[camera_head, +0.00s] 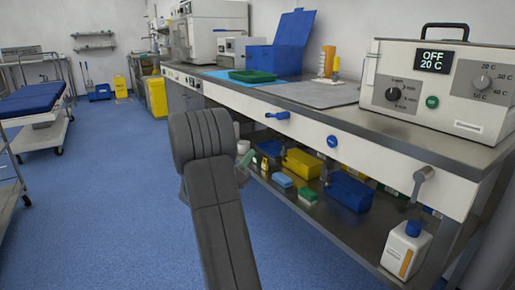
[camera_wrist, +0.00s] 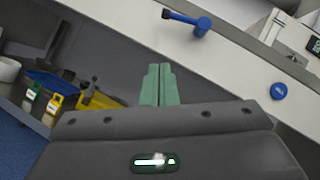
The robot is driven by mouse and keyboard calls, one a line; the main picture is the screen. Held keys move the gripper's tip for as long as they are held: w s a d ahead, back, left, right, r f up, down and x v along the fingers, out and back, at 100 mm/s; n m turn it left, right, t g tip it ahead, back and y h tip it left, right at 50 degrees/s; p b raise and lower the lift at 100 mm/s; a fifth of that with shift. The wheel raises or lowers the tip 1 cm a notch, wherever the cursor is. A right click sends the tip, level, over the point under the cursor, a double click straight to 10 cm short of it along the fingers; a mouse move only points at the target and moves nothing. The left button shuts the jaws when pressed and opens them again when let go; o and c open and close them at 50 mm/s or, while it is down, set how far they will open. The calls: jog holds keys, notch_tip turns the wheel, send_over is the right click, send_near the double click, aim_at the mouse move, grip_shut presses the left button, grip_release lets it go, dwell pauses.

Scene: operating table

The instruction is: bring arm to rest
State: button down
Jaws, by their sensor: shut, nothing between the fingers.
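My gripper (camera_wrist: 158,85) shows in the wrist view with its two green fingers together and nothing between them. It points at the front of the bench, below a blue lever handle (camera_wrist: 190,22) and left of a round blue button (camera_wrist: 278,91). In the head view my dark grey arm rises from the bottom middle in front of the bench.
The long bench (camera_head: 320,122) runs along the right. A grey device reading OFF 20 C (camera_head: 438,85), a green tray (camera_head: 252,76) and a blue box (camera_head: 273,60) stand on it. Bins and bottles fill the lower shelf (camera_head: 335,228). Blue floor (camera_head: 100,215) is open on the left.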

jog(key=p+x, duration=0.1)
jog(key=x, duration=0.8)
jog(key=shift+d+r+n, duration=0.4)
jog(key=shift+r, duration=0.1)
jog(key=n+y+p, duration=0.1)
jog(key=p, duration=0.3)
jog(key=shift+w+d+f, duration=0.1)
jog(key=shift+w+f, duration=0.05)
jog(key=n+y+p, duration=0.1)
jog(key=p, duration=0.4)
jog(key=shift+d+f+n+p, duration=0.1)
jog(key=shift+d+n+p, duration=0.1)
jog(key=shift+n+p, duration=0.2)
jog(key=n+p, duration=0.1)
jog(key=p, duration=0.3)
jog(key=shift+d+y, duration=0.2)
jog(key=shift+y, duration=0.2)
jog(key=n+p, duration=0.1)
jog(key=p, duration=0.2)
jog(key=s+y+p, duration=0.1)
jog(key=p, duration=0.2)
jog(key=shift+d+n, duration=0.3)
jog(key=shift+n, duration=0.1)
